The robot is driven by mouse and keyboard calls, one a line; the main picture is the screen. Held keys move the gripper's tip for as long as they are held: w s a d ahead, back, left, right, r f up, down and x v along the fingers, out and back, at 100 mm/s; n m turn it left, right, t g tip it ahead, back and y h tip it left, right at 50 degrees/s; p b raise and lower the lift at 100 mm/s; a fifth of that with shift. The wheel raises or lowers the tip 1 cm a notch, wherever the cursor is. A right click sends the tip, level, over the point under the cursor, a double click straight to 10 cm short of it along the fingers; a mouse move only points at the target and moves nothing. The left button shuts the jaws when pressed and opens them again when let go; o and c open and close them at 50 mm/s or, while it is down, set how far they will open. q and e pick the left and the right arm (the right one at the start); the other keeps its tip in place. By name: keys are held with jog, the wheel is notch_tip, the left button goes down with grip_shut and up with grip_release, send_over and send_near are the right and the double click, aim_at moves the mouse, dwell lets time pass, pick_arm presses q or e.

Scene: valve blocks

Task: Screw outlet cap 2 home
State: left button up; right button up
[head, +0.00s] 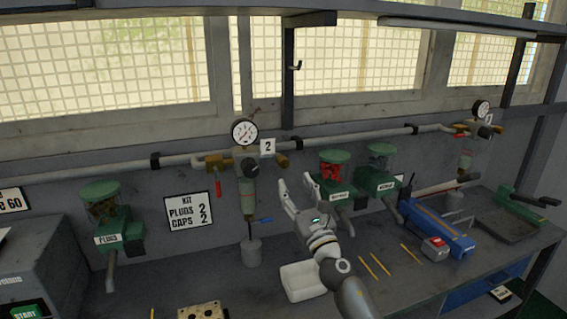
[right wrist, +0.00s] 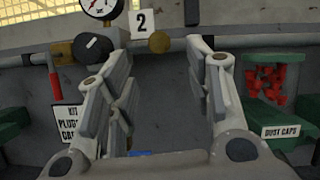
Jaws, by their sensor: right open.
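Station 2 is on the pipe along the back wall, marked by a white "2" sign (head: 267,147), which also shows in the right wrist view (right wrist: 142,22). A round brass end (right wrist: 159,42) shows just below that sign, at the station's right side; in the head view it is the brass piece (head: 282,161). I cannot tell whether it is the cap or the bare outlet, or how far it is screwed. My right gripper (head: 295,184) is open and empty, in front of and below the brass end. In the wrist view the brass end lies between its fingertips, apart from them. My left gripper is not in view.
A gauge (head: 245,132) and a red lever (head: 218,188) are at station 2. A green dust-caps bin (right wrist: 275,115) stands close right of my gripper. The bench carries a white block (head: 302,281), a blue tool (head: 436,230) and several yellow sticks (head: 380,265).

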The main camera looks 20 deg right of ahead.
aim_at(285, 167)
jog(key=x, duration=0.9)
jog(key=shift+w+r, duration=0.1)
jog(key=shift+w, duration=0.15)
jog(key=shift+c, duration=0.5)
jog(key=c, duration=0.9)
